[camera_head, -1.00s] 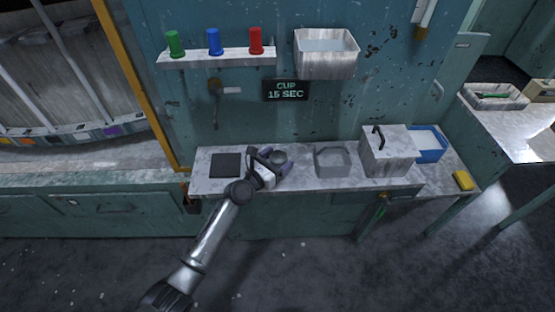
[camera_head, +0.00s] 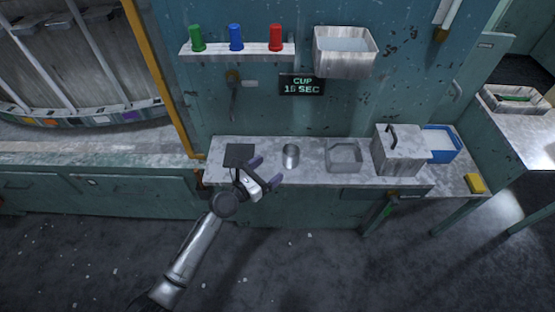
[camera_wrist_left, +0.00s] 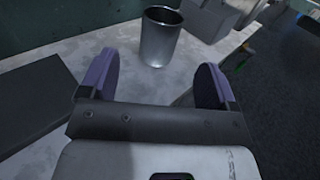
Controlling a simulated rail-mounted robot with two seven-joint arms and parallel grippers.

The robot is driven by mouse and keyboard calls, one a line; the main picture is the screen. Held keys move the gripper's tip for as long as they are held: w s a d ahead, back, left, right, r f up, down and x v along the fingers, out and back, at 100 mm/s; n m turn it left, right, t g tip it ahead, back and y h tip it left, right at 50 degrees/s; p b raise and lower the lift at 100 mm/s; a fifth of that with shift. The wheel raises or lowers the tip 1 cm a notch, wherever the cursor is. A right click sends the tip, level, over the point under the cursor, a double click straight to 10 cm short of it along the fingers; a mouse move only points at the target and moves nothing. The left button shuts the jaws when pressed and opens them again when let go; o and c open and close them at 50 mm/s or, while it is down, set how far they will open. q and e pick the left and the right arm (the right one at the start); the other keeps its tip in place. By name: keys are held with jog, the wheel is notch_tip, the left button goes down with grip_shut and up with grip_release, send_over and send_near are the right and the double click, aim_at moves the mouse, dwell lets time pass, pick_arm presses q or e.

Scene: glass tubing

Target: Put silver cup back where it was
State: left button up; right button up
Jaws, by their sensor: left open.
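The silver cup (camera_head: 291,156) stands upright on the pale counter (camera_head: 315,174), right of a dark square pad (camera_head: 239,156). My left gripper (camera_head: 265,172) is open and empty, to the left of the cup and nearer the counter's front edge. In the left wrist view the cup (camera_wrist_left: 160,36) stands beyond the open purple-padded fingers (camera_wrist_left: 155,80), clear of both. The dark pad (camera_wrist_left: 35,98) lies at the left there. My right gripper is not in view.
A shallow grey tray (camera_head: 344,158), a lidded box with a handle (camera_head: 394,152) and a blue bin (camera_head: 440,142) stand right of the cup. A sign reading "CUP 15 SEC" (camera_head: 301,84) hangs above. Green, blue and red cups stand on a wall shelf (camera_head: 240,50).

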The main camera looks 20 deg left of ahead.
pick_arm(q)
jog(key=shift+v, duration=1.1)
jog(key=s+d+f+m+g, duration=0.4)
jog(key=s+m, duration=0.5)
jog(key=m, duration=0.1)
jog(key=s+d+f+m+g, duration=0.3)
jog(key=s+f+m+g, duration=0.15)
jog(key=s+m, duration=0.55)
jog(key=s+a+m+g+y, duration=0.2)
jog(key=s+m+y, duration=0.1)
jog(key=s+m, duration=0.4)
jog(key=s+a+m+g+y, duration=0.2)
jog(key=s+m, duration=0.4)
jog(key=s, duration=0.3)
jog(key=shift+a+m+g+y, duration=0.3)
jog(key=shift+m+g+y, duration=0.1)
jog(key=shift+y, duration=0.2)
notch_tip(320, 180, up, 33)
jog(key=p, duration=3.3)
jog(key=shift+f, duration=0.15)
